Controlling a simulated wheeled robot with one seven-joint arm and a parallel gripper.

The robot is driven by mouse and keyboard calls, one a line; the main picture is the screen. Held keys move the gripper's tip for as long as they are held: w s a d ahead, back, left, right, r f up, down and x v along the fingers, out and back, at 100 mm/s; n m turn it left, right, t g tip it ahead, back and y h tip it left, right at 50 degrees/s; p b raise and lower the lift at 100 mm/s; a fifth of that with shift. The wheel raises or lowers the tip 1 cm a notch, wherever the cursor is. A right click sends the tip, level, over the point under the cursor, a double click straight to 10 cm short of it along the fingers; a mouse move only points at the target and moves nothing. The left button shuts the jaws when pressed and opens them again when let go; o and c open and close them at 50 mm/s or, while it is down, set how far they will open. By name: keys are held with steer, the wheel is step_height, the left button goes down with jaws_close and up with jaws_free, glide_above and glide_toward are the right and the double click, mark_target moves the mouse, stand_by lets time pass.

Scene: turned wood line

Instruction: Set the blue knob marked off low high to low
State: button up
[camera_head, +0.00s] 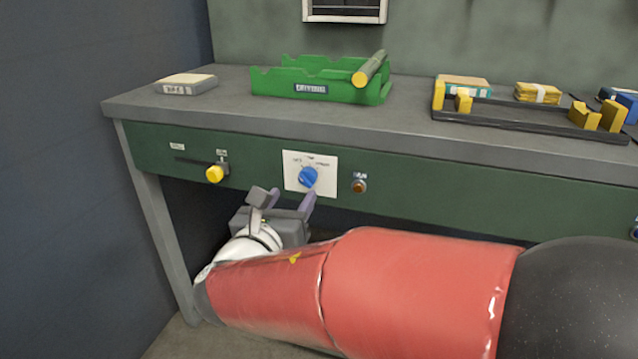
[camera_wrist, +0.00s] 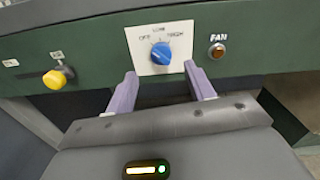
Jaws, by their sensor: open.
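The blue knob (camera_head: 308,177) is on a white plate (camera_head: 325,163) on the green front panel of the bench. In the wrist view the blue knob (camera_wrist: 160,53) has a small light mark on its face, and the plate's labels read off at left, low at top and high at right. Which label the knob points to is too small to tell for sure. My gripper (camera_head: 284,200) is open and empty, just below and in front of the plate. In the wrist view its two fingers (camera_wrist: 160,83) are apart, one at each side below the knob, not visibly touching it.
A yellow knob (camera_head: 214,173) on a slot is left of the plate. A brown button (camera_head: 359,186) marked FAN is at its right. A green tray (camera_head: 275,82), a small box (camera_head: 186,84) and a black rack (camera_head: 530,116) stand on the bench top. The space before the panel is free.

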mark_target(304, 181)
steer(key=x, duration=0.7)
steer(key=shift+w+d+f, duration=0.1)
steer(key=shift+c, duration=0.4)
steer(key=c, duration=0.9)
